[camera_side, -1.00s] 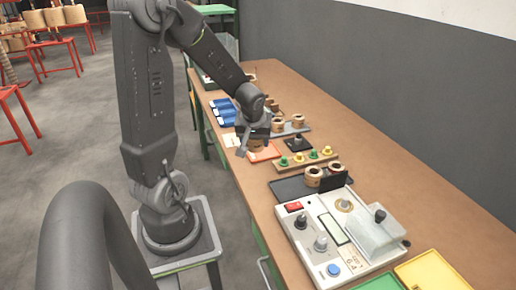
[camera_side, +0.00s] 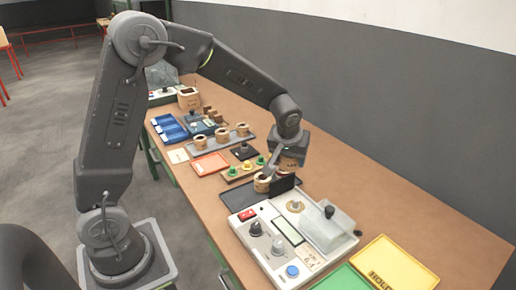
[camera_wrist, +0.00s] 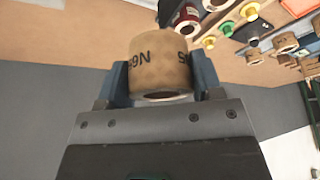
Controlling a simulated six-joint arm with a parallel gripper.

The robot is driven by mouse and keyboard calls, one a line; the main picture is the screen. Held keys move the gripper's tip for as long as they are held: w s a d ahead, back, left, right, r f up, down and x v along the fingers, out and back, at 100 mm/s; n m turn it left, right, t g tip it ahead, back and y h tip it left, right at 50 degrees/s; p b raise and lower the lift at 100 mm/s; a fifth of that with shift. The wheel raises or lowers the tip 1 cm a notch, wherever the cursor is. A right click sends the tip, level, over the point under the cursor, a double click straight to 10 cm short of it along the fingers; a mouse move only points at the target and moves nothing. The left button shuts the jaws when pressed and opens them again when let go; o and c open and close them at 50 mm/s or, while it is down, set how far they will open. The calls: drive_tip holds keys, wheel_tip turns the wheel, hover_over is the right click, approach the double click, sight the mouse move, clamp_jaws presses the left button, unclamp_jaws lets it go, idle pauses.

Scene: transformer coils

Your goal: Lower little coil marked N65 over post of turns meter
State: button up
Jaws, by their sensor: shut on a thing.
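In the wrist view a tan coil (camera_wrist: 160,62) with dark lettering, partly readable as N65, sits between the two blue fingers of my gripper (camera_wrist: 160,78), which is shut on it. In the side view the held coil (camera_side: 290,161) hangs under my gripper (camera_side: 290,152), above the back end of the black tray. The turns meter (camera_side: 262,250) is a pale box with knobs, a blue button and a small display. Its post (camera_side: 295,206) stands on a brass-coloured ring on top, bare, nearer the camera than my gripper.
Another coil (camera_side: 262,184) sits on the black tray (camera_side: 236,196). A clear cover (camera_side: 328,229) stands beside the post. A yellow tray (camera_side: 392,268) and green tray (camera_side: 345,279) lie in front.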

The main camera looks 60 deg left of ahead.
drive_tip(key=w+d, duration=0.1)
drive_tip(key=d, duration=0.2)
hover_over(297, 200)
drive_tip(key=shift+m, duration=0.3)
drive_tip(key=f, duration=0.5)
drive_tip(key=shift+s+f, duration=0.2)
drive_tip(key=shift+f, duration=2.55)
drive_tip(key=shift+f, duration=0.15)
drive_tip(key=shift+f, duration=1.4)
drive_tip(key=o, duration=1.2)
drive_tip(key=shift+o, duration=0.2)
drive_tip(key=shift+d, duration=0.1)
drive_tip(key=shift+r, duration=3.8)
